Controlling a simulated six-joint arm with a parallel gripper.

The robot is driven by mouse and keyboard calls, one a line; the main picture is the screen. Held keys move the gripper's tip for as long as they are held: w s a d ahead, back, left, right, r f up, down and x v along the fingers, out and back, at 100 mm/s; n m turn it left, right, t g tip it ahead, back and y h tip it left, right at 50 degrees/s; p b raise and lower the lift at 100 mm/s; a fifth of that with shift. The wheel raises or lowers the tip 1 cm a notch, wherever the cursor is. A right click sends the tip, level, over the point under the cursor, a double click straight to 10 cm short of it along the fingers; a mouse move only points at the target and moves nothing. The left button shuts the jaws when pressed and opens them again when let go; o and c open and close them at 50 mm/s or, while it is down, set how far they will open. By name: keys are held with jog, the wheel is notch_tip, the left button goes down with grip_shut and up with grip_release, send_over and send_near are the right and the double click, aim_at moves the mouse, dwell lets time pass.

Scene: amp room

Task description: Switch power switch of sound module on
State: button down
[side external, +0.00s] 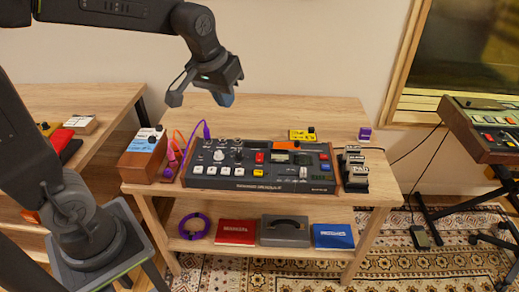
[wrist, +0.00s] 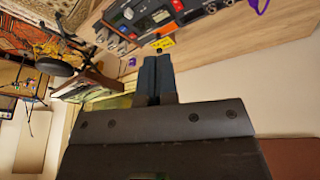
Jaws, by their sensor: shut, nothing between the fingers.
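The sound module, which I take to be the long dark device (side external: 262,166) with knobs and coloured buttons, lies on the wooden table. Part of it shows upside down at the top of the wrist view (wrist: 150,18). A red button (side external: 259,157) and several white, yellow and blue ones are on its panel. I cannot tell which control is the power switch. My gripper (side external: 228,100) hangs in the air above the back left of the table, apart from the device. In the wrist view its two dark fingers (wrist: 156,62) are together, with nothing between them.
A wooden-sided box (side external: 141,160) stands left of the device, with purple and orange cables beside it. A yellow pedal (side external: 302,135) is behind it, a black pedal unit (side external: 354,170) to its right. A small purple box (side external: 365,134) stands at the back right. The table's back strip is mostly clear.

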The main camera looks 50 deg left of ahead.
jog(key=w+a+f+n+g, duration=0.1)
jog(key=w+a+f, duration=0.15)
jog(key=w, duration=0.25)
jog(key=w+a+f+n+g, duration=0.1)
jog(key=w+f, duration=0.3)
jog(key=w, duration=0.1)
jog(key=n, duration=0.3)
send_over(260, 153)
jog(key=s+d, duration=0.1)
jog(key=s, duration=0.1)
notch_tip(260, 153, down, 10)
jog(key=shift+w+d+r+g, duration=0.15)
jog(key=shift+w+d+g, duration=0.05)
jog(key=shift+g, duration=0.2)
jog(key=f, duration=0.9)
jog(key=w+a+f, duration=0.1)
jog(key=f, duration=0.4)
jog(key=shift+w, duration=0.1)
